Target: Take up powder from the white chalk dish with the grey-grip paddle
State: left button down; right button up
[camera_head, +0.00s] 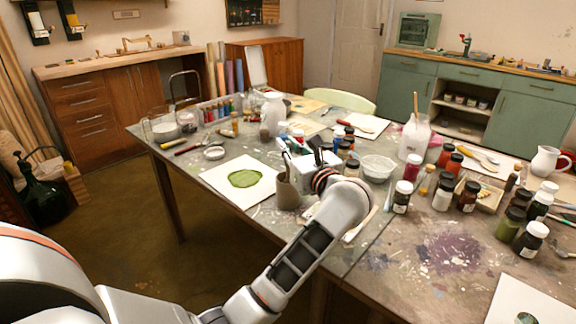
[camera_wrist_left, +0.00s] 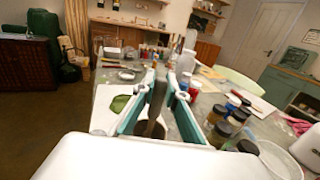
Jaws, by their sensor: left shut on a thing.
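My left gripper (camera_head: 303,162) is over the brown cup (camera_head: 287,196), partly hidden by my wrist in the head view. In the left wrist view its fingers (camera_wrist_left: 164,92) are shut on a dark grey upright grip (camera_wrist_left: 155,105), which looks like the grey-grip paddle. The paddle's lower end is hidden at the cup, which shows dark between the fingers (camera_wrist_left: 150,130). A small pale round dish (camera_head: 214,153) lies beyond the green-daubed sheet. A larger white bowl (camera_head: 377,168) stands right of the gripper. I cannot tell which is the chalk dish. My right gripper is out of view.
A white sheet with green pigment (camera_head: 244,180) lies left of the cup. Several dark-capped jars (camera_head: 402,197) crowd the table to the right. A white jug (camera_head: 273,108) and small bottles stand behind. The table's front left edge is fairly clear.

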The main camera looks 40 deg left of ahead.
pick_arm(q)
notch_tip(320, 180, up, 8)
jog(key=shift+f+p, duration=0.25)
jog(key=shift+p, duration=0.55)
notch_tip(320, 180, up, 12)
jog(key=p, duration=0.2)
jog(key=shift+r, duration=0.25)
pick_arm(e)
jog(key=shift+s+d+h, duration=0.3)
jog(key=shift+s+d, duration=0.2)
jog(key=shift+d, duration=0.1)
